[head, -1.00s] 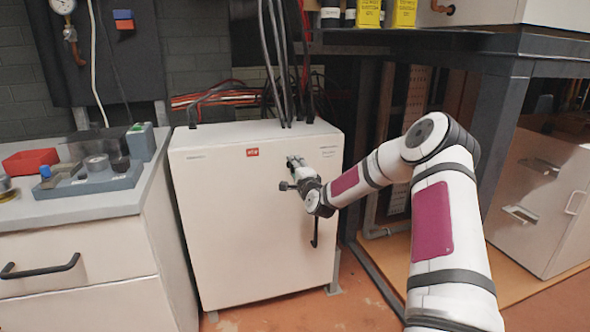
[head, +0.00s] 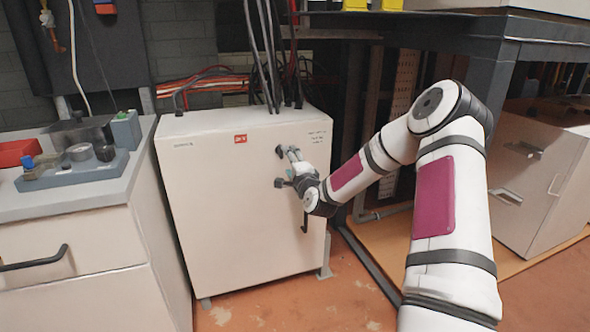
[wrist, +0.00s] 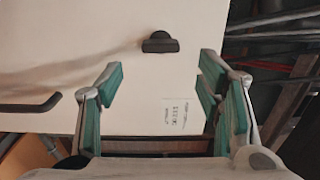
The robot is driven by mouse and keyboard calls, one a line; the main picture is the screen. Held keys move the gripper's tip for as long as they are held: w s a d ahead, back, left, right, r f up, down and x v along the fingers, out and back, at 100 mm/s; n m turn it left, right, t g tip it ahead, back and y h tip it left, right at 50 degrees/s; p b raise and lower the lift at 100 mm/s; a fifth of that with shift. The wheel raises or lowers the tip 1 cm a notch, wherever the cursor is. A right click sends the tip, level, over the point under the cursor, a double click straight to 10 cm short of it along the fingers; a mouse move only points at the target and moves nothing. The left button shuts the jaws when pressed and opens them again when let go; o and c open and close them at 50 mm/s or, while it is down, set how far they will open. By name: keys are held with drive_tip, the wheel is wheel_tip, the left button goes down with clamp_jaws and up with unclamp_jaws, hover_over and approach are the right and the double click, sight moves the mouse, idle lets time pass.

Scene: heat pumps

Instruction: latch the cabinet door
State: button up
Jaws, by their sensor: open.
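The cabinet (head: 215,215) is a pale box standing on the floor; its front door looks flush with the body. In the wrist view a small dark latch knob (wrist: 160,45) sits on the pale door face, ahead of and between my fingers. It also shows beside my fingers in the head view (head: 281,151). A dark bar handle (wrist: 32,105) is at the left in the wrist view and below my gripper in the head view (head: 304,223). My gripper (head: 291,163) is open and empty before the door's upper right part; its green-padded fingers (wrist: 160,85) frame a printed label.
Dark cables (head: 268,60) rise from the cabinet top. A drawer counter (head: 75,235) with a tray stands close on the left. A dark workbench frame (head: 500,110) is on the right, behind my arm. Orange floor before the cabinet is clear.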

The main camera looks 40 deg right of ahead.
drive_tip(key=shift+v, duration=2.7)
drive_tip(key=shift+a, duration=0.1)
